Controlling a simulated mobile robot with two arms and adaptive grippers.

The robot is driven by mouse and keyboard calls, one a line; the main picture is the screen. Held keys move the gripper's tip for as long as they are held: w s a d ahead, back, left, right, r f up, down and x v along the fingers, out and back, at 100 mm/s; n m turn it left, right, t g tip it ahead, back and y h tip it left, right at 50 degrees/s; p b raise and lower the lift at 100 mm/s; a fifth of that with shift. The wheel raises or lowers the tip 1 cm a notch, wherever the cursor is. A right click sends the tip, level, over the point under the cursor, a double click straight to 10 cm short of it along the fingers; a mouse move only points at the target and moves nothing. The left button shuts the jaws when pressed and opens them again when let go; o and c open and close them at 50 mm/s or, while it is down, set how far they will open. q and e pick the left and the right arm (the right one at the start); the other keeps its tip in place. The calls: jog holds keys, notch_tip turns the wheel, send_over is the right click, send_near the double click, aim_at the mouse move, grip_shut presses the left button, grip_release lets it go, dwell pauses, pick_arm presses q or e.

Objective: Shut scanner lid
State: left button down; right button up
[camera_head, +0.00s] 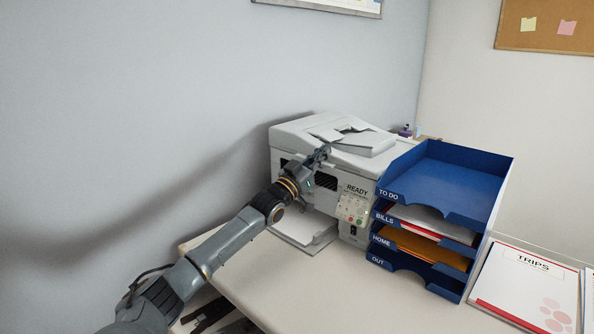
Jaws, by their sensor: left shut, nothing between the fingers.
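The white printer-scanner (325,192) stands on the desk against the wall, left of the blue trays. Its scanner lid (299,128) is the light grey top with a raised feeder part. The lid lies down flat or nearly flat on the body; I cannot tell whether a thin gap is left. My left gripper (323,152) is shut and empty at the lid's front edge. It overlaps that edge in the picture, and I cannot tell whether it touches. My left arm hides part of the printer's front. My right gripper is not in view.
A blue stacked letter tray (465,181) with papers stands close to the printer's right side. A white binder marked TRIPS (525,285) is further right. The printer's lower paper tray (305,230) sticks out forward. The desk (340,290) in front is clear.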

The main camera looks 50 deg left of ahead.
pick_arm(q)
jog(key=v, duration=1)
